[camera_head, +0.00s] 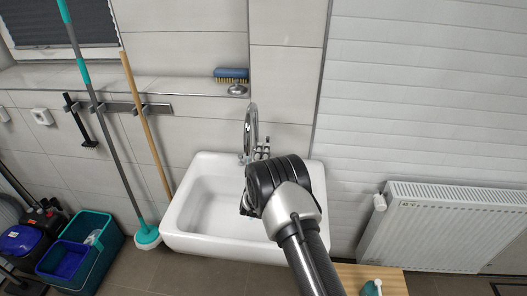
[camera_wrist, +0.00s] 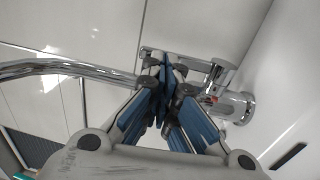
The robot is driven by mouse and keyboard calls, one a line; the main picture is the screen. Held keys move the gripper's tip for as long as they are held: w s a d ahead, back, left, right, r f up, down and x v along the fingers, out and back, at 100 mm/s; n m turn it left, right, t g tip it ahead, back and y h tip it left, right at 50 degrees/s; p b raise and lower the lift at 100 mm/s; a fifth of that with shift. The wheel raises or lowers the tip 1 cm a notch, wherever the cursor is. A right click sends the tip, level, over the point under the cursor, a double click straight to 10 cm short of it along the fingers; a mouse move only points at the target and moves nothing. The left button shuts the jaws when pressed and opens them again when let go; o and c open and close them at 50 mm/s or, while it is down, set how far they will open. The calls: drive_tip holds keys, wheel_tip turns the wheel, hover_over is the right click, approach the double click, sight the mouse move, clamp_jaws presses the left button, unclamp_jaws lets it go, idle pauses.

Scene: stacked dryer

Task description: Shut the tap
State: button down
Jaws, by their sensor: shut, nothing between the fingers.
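The chrome tap (camera_head: 250,132) is on the wall above the white sink (camera_head: 193,205), with a tall curved spout. In the wrist view the tap (camera_wrist: 236,103) fills the upper part, with its spout (camera_wrist: 60,68) running left and its mount on the right wall. My gripper (camera_wrist: 167,70), with blue finger pads, is shut with nothing between the fingers. Its tips are right by the tap's middle part and cover some of it. I cannot tell whether they touch it. In the head view my wrist hides the fingers and part of the sink.
A brush (camera_head: 231,74) lies on the ledge above the tap. A mop (camera_head: 146,234) and a wooden-handled stick (camera_head: 147,125) lean left of the sink. A teal bucket (camera_head: 98,255) stands on the floor at left. A radiator (camera_head: 440,225) is at right, and a wooden surface (camera_head: 390,278) at bottom.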

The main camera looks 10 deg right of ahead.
drive_tip(key=shift+w, duration=0.25)
drive_tip(key=shift+w+d+r+b, duration=0.2)
drive_tip(key=shift+w+r+b, duration=0.3)
drive_tip(key=shift+w+b, duration=0.3)
drive_tip(key=shift+s+d, duration=0.1)
drive_tip(key=shift+s, duration=0.05)
